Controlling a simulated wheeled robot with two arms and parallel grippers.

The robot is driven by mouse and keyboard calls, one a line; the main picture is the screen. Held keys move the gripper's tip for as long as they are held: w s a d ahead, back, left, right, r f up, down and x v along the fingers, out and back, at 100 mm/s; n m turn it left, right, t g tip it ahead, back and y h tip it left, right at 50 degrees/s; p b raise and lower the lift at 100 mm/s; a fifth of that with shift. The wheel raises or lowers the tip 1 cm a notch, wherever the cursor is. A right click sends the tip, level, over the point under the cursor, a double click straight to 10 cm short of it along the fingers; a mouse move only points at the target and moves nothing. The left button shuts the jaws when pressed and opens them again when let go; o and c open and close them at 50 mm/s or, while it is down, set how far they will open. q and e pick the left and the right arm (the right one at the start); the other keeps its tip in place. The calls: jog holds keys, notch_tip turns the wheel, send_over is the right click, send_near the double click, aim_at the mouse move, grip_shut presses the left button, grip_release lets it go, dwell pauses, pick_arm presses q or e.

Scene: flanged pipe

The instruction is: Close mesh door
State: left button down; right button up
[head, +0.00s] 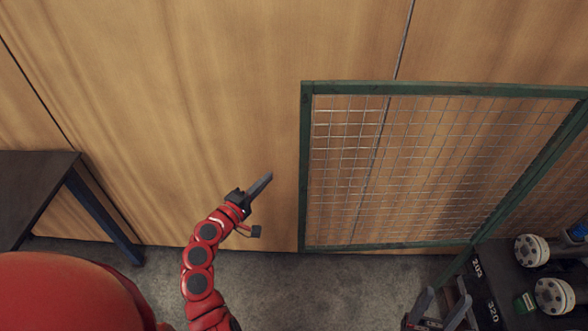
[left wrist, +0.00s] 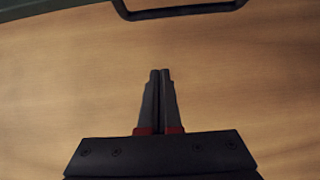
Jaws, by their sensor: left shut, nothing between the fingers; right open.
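The mesh door (head: 305,170) has a green frame filled with wire mesh. It stands right of centre in the head view, in front of the wood-panelled wall. My left gripper (head: 262,184) is shut and empty, apart from the door and to the left of its left upright. In the left wrist view its fingertips (left wrist: 160,75) are together, with wood panelling behind. A dark bent bar like a handle (left wrist: 182,12) crosses the top of that view, beside a dark green strip (left wrist: 45,8). My right gripper (head: 441,304) is open at the bottom right, below the door.
A dark table (head: 35,185) with a blue-grey leg stands at the left. At the lower right a black surface (head: 500,270) with number labels carries parts with white round flanges (head: 531,251). Grey floor shows between the table and the door.

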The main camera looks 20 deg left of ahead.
pick_arm(q)
jog(key=w+d+r+h+p, duration=0.1)
jog(key=w+d+p, duration=0.4)
jog(key=d, duration=0.1)
jog(key=shift+w+d+m+p, duration=0.15)
jog(key=shift+d+m+p, duration=0.2)
jog(key=shift+d+m, duration=0.05)
dwell(0.3)
jog(key=shift+r, duration=0.1)
